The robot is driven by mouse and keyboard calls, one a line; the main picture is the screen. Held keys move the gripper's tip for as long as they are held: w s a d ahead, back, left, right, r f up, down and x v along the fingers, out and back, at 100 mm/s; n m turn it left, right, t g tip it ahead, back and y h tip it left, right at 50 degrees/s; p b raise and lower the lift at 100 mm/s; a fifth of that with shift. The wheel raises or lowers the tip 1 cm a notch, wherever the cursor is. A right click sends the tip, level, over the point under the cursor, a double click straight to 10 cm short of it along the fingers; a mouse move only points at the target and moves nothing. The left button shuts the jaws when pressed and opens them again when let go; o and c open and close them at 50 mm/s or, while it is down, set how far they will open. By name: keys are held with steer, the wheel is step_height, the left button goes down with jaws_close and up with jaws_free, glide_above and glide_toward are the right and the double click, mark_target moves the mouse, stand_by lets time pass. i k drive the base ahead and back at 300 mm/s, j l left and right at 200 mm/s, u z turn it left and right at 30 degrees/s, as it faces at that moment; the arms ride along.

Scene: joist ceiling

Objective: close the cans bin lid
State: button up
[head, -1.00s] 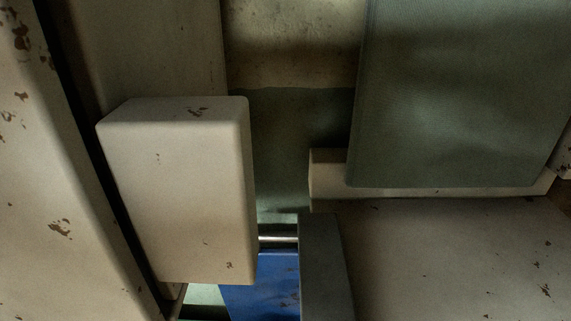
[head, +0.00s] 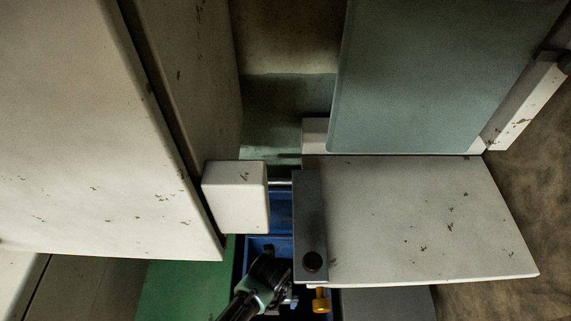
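A blue bin (head: 280,210) shows in part in the gap between a pale block and a grey strip. No label shows, so I cannot tell whether it is the cans bin. I cannot clearly make out its lid. A dark jointed part with pale teal sections, likely my gripper (head: 272,280), is low in the picture at the blue bin's near part. Its fingertips are too small and dark to tell open from shut. A yellow knob-like piece (head: 320,300) is just right of it, below the grey strip.
A large pale panel (head: 410,215) lies right, with a dark grey strip (head: 310,220) along its left edge. A grey-green panel (head: 420,80) stands above it. A pale block (head: 235,195) and big pale panel (head: 90,120) fill the left. A green surface (head: 185,285) is below.

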mark_target(281, 199)
steer(key=k, duration=1.35)
